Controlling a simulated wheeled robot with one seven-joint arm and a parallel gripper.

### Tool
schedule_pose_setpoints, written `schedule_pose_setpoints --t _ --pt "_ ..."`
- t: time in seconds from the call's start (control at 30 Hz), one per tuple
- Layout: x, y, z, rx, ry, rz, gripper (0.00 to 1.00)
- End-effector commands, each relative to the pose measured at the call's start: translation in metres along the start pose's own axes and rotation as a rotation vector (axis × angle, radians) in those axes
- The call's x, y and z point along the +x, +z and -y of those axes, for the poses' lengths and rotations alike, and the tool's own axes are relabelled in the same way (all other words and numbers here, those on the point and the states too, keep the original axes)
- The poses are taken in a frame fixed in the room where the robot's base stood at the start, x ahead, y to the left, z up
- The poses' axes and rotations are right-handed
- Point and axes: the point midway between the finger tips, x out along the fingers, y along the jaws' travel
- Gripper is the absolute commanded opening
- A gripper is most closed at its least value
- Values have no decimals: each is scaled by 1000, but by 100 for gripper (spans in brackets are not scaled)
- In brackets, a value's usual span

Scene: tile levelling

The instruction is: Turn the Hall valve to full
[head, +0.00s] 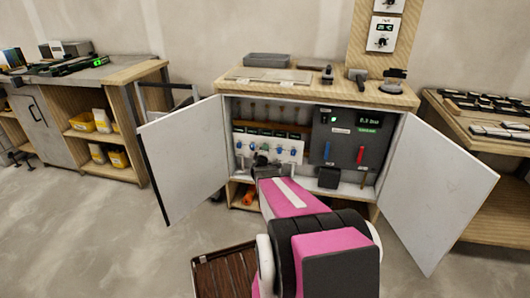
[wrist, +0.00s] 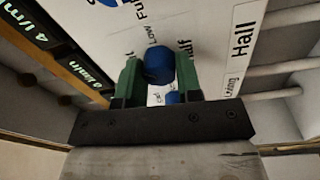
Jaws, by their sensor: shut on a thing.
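The white valve panel (head: 287,143) stands inside the open cabinet, with a row of small blue knobs. My gripper (head: 261,160) reaches the middle of this panel and hides part of it. In the wrist view, my gripper's green fingers (wrist: 158,75) are shut on a blue valve knob (wrist: 158,62), one finger on each side. The words Low, Full and Off are partly visible around the knob. The Hall label (wrist: 243,38) is at the right, roughly level with this knob. The knob's exact setting cannot be read. Another blue knob (wrist: 172,97) shows below it.
The cabinet doors, left (head: 186,150) and right (head: 440,190), stand wide open on both sides of my arm. A dark grey panel (head: 346,140) with a lit display and red and blue handles is to the right. Small flow displays (wrist: 85,72) show in the wrist view.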

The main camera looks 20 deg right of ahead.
Motion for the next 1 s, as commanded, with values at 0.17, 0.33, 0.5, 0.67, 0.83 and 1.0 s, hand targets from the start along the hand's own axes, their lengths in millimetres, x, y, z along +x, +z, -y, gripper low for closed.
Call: schedule_pose_setpoints --t 0.17,0.33,0.5,0.67,0.83,1.0 --pt "0 0 0 167 9 7 9" --pt "0 0 0 328 18 14 9" --pt "0 0 0 489 28 20 9" --pt "0 0 0 642 35 26 9" --pt "0 0 0 802 45 32 9" --pt "0 0 0 963 54 39 9"
